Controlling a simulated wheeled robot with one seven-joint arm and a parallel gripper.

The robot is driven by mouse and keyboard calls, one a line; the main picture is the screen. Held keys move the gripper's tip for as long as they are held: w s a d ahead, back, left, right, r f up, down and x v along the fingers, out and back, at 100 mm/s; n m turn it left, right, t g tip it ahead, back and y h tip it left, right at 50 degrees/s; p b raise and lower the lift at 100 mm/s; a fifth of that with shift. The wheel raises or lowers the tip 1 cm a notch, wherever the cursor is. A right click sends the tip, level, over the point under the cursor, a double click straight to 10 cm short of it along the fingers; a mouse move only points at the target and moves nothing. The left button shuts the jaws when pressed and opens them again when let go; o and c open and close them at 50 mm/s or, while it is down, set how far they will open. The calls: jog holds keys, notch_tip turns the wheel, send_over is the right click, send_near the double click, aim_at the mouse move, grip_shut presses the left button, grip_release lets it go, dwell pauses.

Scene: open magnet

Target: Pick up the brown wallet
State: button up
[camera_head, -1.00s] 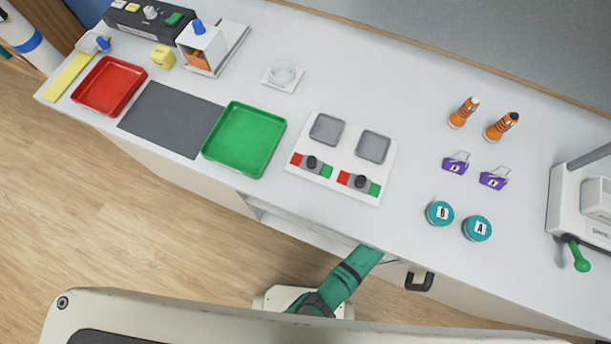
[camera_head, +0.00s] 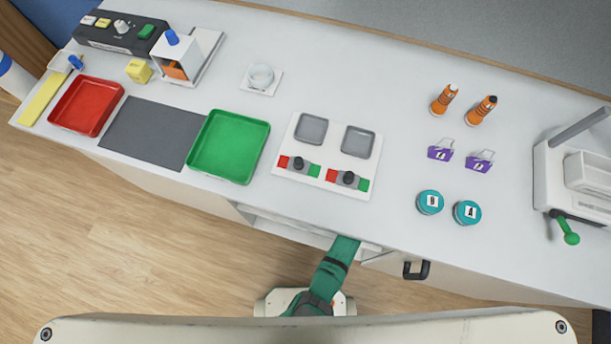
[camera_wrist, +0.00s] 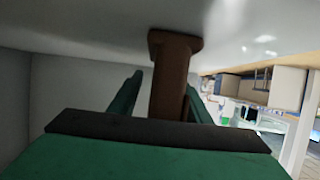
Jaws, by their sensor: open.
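A brown object (camera_wrist: 172,85), which looks like the wallet, shows in the wrist view. Its wider end is up against a pale surface and its narrower body comes down between my fingers. My gripper (camera_wrist: 163,82) is open, with one green finger on each side of it. The right finger looks very near it; I cannot tell if they touch. In the head view my green arm reaches to the counter's front edge, and my gripper and the brown object are hidden there.
The white counter (camera_head: 330,218) holds a green tray (camera_head: 229,146), a red tray (camera_head: 86,106), a switch panel (camera_head: 324,156) and several small containers. An opening (camera_head: 290,225) and a door with a black handle (camera_head: 416,270) are below its front edge. Wood floor is clear at left.

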grip_shut()
jog(key=shift+r, duration=0.15)
